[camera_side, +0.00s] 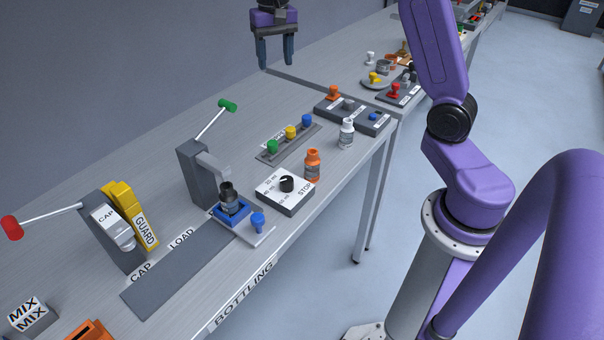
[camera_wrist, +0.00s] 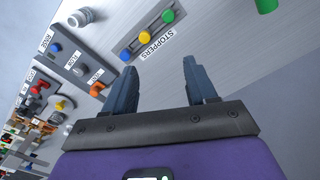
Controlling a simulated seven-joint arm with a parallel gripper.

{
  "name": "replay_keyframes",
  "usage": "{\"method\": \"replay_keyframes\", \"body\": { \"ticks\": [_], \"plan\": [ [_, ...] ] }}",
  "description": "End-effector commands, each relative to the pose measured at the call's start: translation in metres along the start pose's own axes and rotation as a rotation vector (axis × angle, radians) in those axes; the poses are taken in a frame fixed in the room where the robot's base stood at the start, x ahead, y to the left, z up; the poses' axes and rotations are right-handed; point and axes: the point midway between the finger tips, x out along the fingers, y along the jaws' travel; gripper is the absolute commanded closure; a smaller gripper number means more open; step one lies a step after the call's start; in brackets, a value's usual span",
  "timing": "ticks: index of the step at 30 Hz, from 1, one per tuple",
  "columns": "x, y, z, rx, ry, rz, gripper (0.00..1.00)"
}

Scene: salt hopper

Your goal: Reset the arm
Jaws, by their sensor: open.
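My gripper (camera_side: 275,54) is at the top of the side view, above the far part of the grey bench (camera_side: 110,185). Its two dark fingers point down, apart, with nothing between them. In the wrist view my gripper (camera_wrist: 163,85) also shows open and empty over bare bench top. The lever with the green grip (camera_side: 227,106) is raised.
A stopper rack (camera_side: 289,143) holds green, yellow and blue stoppers. A dial box (camera_side: 285,192), an orange bottle (camera_side: 312,165) and a white bottle (camera_side: 346,133) stand near the front edge. A red-handled lever (camera_side: 12,228) and yellow guard (camera_side: 130,212) are at left.

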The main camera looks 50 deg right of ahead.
Motion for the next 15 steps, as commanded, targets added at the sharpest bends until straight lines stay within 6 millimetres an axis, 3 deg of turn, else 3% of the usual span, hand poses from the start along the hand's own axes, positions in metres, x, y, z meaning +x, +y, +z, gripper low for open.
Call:
{"method": "replay_keyframes", "body": {
  "ticks": [1, 6, 11, 15],
  "plan": [
    [-0.001, -0.013, 0.026, -0.096, 0.0, -0.002, 0.43],
    [0.002, -0.037, 0.105, -0.398, 0.001, -0.006, 0.43],
    [0.009, -0.038, 0.179, -0.684, 0.002, -0.011, 0.43],
    [0.018, -0.025, 0.24, -0.933, 0.004, -0.017, 0.43]
  ]
}}
